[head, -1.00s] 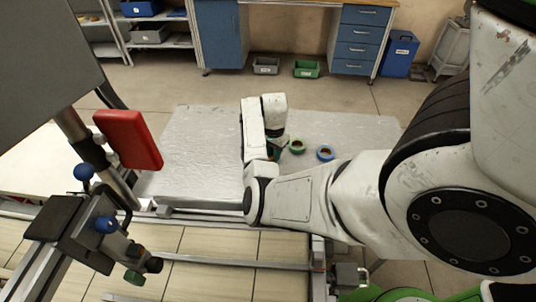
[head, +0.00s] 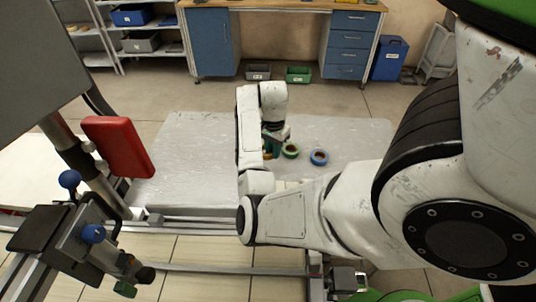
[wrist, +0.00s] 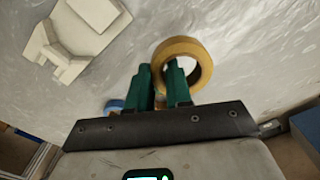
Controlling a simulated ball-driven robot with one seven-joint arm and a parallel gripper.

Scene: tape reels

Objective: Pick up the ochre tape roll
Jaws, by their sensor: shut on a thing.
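The ochre tape roll (wrist: 205,62) is a ring at my fingertips in the wrist view. My gripper (wrist: 160,73) has two green fingers, shut on the wall of the ring. The right finger reaches into the ring's hole and the left finger is outside it. In the head view my gripper (head: 274,143) is over the grey table, partly hidden by my white wrist. There the ochre roll is mostly hidden. I cannot tell whether it touches the table.
A pale blocky object (wrist: 75,35) shows upper left in the wrist view. The table's left part is clear.

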